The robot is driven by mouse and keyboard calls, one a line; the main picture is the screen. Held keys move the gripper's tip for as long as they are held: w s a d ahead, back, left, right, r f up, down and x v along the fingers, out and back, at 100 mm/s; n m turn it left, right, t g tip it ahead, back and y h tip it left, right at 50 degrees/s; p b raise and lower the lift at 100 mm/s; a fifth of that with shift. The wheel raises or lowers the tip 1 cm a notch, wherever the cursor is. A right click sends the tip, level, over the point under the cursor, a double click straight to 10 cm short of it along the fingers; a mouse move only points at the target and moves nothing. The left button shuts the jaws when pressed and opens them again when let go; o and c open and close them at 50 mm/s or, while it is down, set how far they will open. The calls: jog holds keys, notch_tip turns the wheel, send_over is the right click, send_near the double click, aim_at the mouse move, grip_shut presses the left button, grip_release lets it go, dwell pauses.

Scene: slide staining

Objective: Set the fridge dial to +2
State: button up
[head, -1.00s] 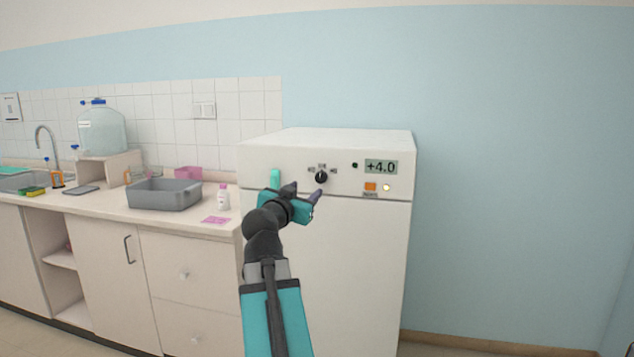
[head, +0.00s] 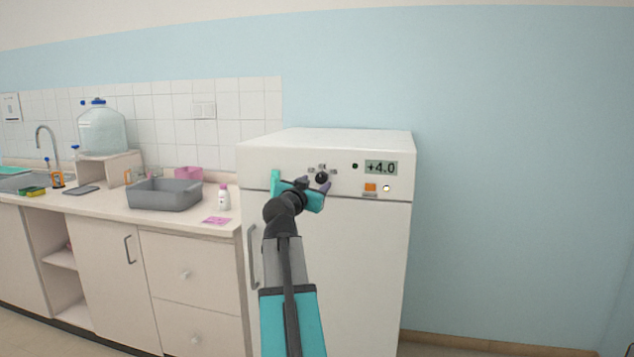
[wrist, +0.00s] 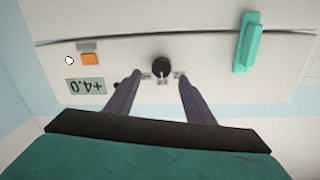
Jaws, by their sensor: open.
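The white fridge (head: 345,270) has a control panel along its top front. The black round dial (head: 321,177) sits on that panel with small labels above it. The display (head: 381,167) reads +4.0. My gripper (head: 314,184) is open in front of the panel, close to the dial. In the wrist view, which shows the panel upside down, the dial (wrist: 161,66) lies just beyond and between the two fingertips of my gripper (wrist: 157,78). I cannot tell whether the fingers touch it.
An orange button (head: 370,187) and a lit lamp (head: 387,188) sit under the display. A teal handle-like piece (head: 275,181) sticks out left of the dial. The counter at left holds a grey tub (head: 165,194) and a small bottle (head: 223,198). The right side is clear.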

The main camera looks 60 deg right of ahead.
aim_at(321, 178)
jog(key=shift+x, duration=2.45)
